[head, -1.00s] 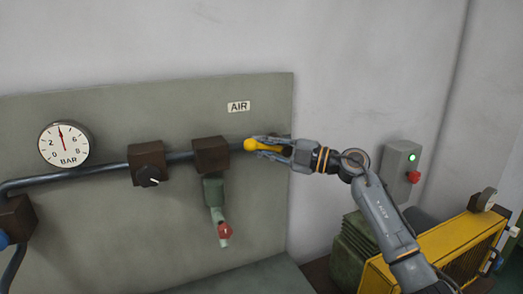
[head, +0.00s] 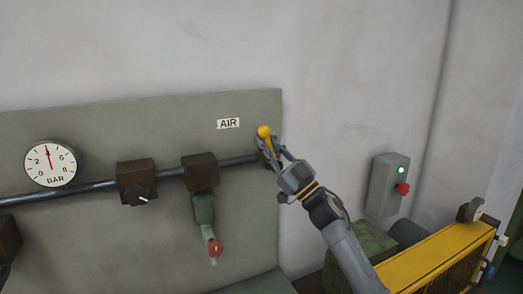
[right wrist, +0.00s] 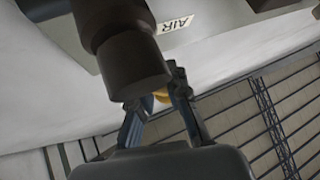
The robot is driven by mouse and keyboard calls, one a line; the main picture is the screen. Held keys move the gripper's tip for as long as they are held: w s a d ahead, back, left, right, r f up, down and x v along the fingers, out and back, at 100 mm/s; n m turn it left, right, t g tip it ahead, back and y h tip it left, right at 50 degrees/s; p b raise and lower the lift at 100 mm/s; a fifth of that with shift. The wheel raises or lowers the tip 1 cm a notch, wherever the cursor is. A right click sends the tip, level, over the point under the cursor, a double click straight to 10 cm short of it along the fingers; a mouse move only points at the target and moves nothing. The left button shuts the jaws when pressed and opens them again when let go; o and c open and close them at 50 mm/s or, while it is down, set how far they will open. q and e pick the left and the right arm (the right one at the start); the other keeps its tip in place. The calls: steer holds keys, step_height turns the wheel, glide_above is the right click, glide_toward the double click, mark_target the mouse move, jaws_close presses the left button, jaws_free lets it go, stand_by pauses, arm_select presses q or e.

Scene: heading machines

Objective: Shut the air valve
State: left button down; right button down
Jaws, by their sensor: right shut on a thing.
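The air valve's yellow lever (head: 264,131) is at the right end of the pipe, below and right of the AIR label (head: 228,123). Its rounded end points up, across the line of the pipe. My right gripper (head: 267,142) is shut on the lever and hides its lower part and most of the valve body. In the right wrist view a bit of the yellow lever (right wrist: 161,95) shows between the fingers (right wrist: 154,100), partly behind a dark round part. My left gripper is not in view.
The pipe (head: 93,186) runs along a grey-green panel with a pressure gauge (head: 50,163), a black knob (head: 138,194) and a hanging green part with a red piece (head: 215,248). Right are a grey switch box (head: 385,186) with green light and red button, and a yellow machine guard (head: 430,262).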

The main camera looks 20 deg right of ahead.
steer(key=m+t+h, duration=0.1)
steer(key=m, duration=0.1)
steer(key=d+m+t+h, duration=0.1)
steer(key=m+h, duration=0.1)
steer(key=d+m+t+h+b, duration=0.1)
steer(key=m+t, duration=0.1)
steer(key=m, duration=0.1)
steer(key=shift+w+r+h, duration=0.15)
steer(key=shift+r+h, duration=0.2)
steer(key=shift+h, duration=0.05)
steer(key=shift+d+m+t+h, duration=0.1)
steer(key=shift+m+t+h, duration=0.25)
steer(key=shift+m, duration=0.25)
steer(key=shift+r+h, duration=0.15)
steer(key=shift+h, duration=0.1)
steer(key=c, duration=1.3)
jaws_free()
steer(key=shift+d, duration=0.15)
steer(key=shift+f, duration=0.2)
steer(key=shift+s+f, duration=0.3)
steer(key=v, duration=1.1)
steer(key=shift+d, duration=0.15)
